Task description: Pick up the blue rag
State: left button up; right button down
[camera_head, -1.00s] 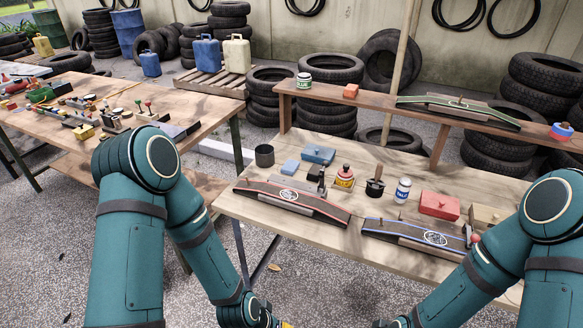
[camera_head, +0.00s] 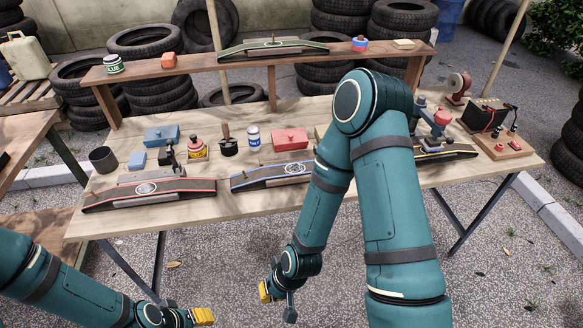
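A small, flat, light-blue piece (camera_head: 137,159) lies at the left end of the workbench top (camera_head: 110,225); it looks like the blue rag, though its cloth texture is too small to make out. It sits between a dark cup and a larger blue box. My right gripper (camera_head: 276,298) hangs in front of the bench, below the top's front edge, well apart from the piece. My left gripper (camera_head: 198,316) is at the bottom edge of the view, also away from the bench top. Yellow parts show on both; their finger gaps are unclear.
Near the piece stand the dark cup (camera_head: 102,160), the blue box (camera_head: 162,135) and a long red-edged curved board (camera_head: 150,192). A bottle (camera_head: 197,148), a can (camera_head: 253,136) and a red box (camera_head: 290,140) stand farther right. A raised shelf (camera_head: 200,66) runs behind.

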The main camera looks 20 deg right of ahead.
aim_at(137, 160)
jog(key=i+j, duration=0.2)
jog(key=j, duration=0.2)
jog(key=i+j, duration=0.2)
jog(key=j, duration=0.2)
jog(key=i+j, duration=0.2)
jog(key=j, duration=0.2)
jog(key=i+j+z, duration=0.15)
jog(key=z, duration=0.25)
jog(key=j+z, duration=0.35)
jog(key=i+j, duration=0.05)
